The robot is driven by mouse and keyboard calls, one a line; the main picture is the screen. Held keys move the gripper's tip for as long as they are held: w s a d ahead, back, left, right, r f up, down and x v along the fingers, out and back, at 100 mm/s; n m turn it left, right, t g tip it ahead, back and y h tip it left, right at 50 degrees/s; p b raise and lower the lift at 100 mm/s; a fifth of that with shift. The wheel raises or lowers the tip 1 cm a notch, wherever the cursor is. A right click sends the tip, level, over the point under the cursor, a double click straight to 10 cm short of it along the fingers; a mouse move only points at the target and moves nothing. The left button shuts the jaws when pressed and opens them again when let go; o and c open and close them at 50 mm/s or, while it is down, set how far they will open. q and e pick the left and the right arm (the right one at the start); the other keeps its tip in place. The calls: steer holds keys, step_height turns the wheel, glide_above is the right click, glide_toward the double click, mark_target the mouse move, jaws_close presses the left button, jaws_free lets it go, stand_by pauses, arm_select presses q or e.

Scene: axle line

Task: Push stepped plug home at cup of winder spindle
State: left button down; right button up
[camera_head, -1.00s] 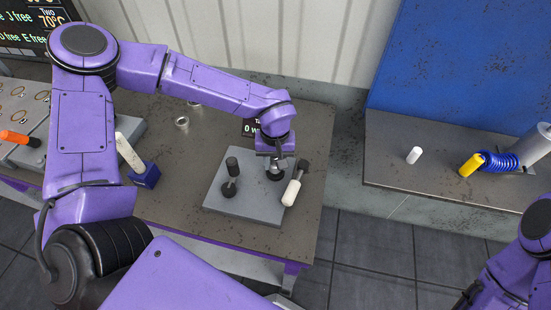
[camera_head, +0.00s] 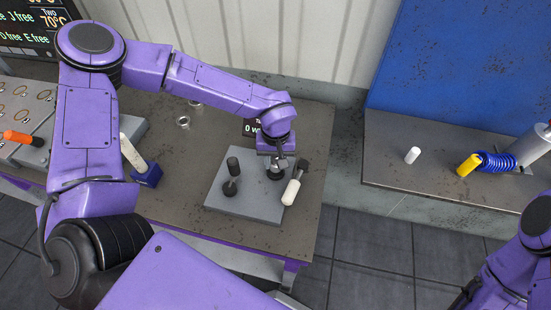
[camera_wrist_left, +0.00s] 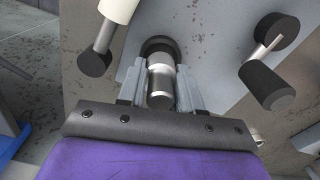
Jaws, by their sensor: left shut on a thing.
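My left gripper (camera_head: 275,160) points down over the grey plate (camera_head: 262,208) on the bench. Its jaws, also in the left wrist view (camera_wrist_left: 160,92), are shut on the stepped plug (camera_wrist_left: 160,82), a short silver cylinder with a darker end. The plug's far end is at the black round cup (camera_wrist_left: 160,45), which also shows under the gripper in the head view (camera_head: 275,175). How deep it sits is hidden. Of my right arm, only purple links show at the lower right; no fingers are visible.
A black-gripped lever (camera_head: 232,166) stands left of the cup, and a cream-handled lever (camera_head: 290,192) stands close on its right. A blue block (camera_head: 148,176) and metal rings (camera_head: 183,122) lie further left. A side shelf holds a white peg (camera_head: 412,155) and a yellow-ended blue coil (camera_head: 495,161).

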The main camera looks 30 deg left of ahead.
arm_select(q)
steer(key=shift+f, duration=0.4)
steer(key=shift+f+b, duration=0.35)
steer(key=shift+f, duration=0.2)
steer(key=c, duration=0.7)
jaws_free()
steer(key=shift+r, duration=0.1)
step_height(320, 180, up, 10)
steer(key=shift+r+b, duration=0.25)
steer(key=shift+b, duration=0.7)
